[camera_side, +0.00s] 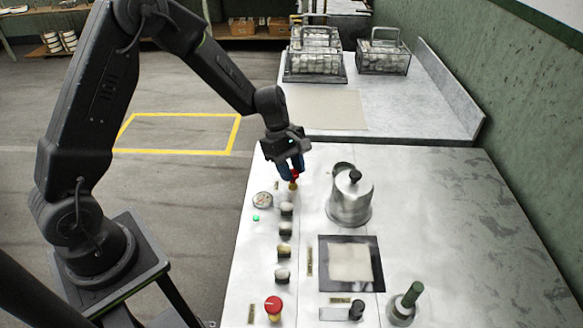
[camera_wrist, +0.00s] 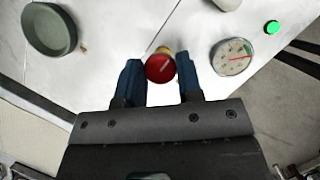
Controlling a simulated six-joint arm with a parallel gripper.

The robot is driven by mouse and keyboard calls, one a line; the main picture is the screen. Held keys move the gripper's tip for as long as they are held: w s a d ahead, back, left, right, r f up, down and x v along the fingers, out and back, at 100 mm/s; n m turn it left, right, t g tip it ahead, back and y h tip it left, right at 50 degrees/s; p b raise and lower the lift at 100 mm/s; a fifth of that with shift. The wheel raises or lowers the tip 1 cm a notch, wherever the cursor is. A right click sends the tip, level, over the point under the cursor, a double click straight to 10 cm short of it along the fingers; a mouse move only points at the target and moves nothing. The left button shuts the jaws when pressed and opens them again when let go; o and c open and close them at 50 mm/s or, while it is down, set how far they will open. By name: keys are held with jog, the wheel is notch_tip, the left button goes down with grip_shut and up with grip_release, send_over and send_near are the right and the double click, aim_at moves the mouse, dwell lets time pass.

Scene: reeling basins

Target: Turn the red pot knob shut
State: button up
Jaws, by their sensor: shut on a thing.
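The red knob (camera_side: 294,176) stands on a brass-coloured stem at the far left part of the steel worktop. In the wrist view, the red knob (camera_wrist: 160,68) is seen from above, with a small pale mark on its top. My gripper (camera_side: 292,168) reaches down over it. In the wrist view, my gripper's blue fingers (camera_wrist: 159,75) stand on either side of the knob, shut on it. The steel pot (camera_side: 350,203) with a black-knobbed lid stands to the right, apart from my gripper.
A round gauge (camera_side: 262,199) and a green lamp (camera_side: 256,218) sit close by. Several black-and-white knobs (camera_side: 284,252) line the left side toward a red mushroom button (camera_side: 273,305). A framed pale square (camera_side: 350,263) lies nearer. Wire baskets (camera_side: 315,60) stand on the far table.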

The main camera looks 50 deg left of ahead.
jog(key=m+g, duration=0.1)
jog(key=m, duration=0.3)
jog(key=shift+w+m+g, duration=0.15)
jog(key=shift+m+g, duration=0.25)
jog(key=m, duration=0.2)
jog(key=m+g+y, duration=0.1)
jog(key=m, duration=0.1)
jog(key=shift+d+m+g, duration=0.1)
jog(key=shift+m+g, duration=0.2)
jog(key=m+y, duration=0.1)
jog(key=m, duration=0.3)
jog(key=shift+w+g+y, duration=0.1)
jog(key=shift+g+y, duration=0.3)
jog(key=shift+d+m+y, duration=0.1)
jog(key=shift+m+y, duration=0.7)
jog(key=shift+m, duration=1.5)
jog(key=o, duration=0.9)
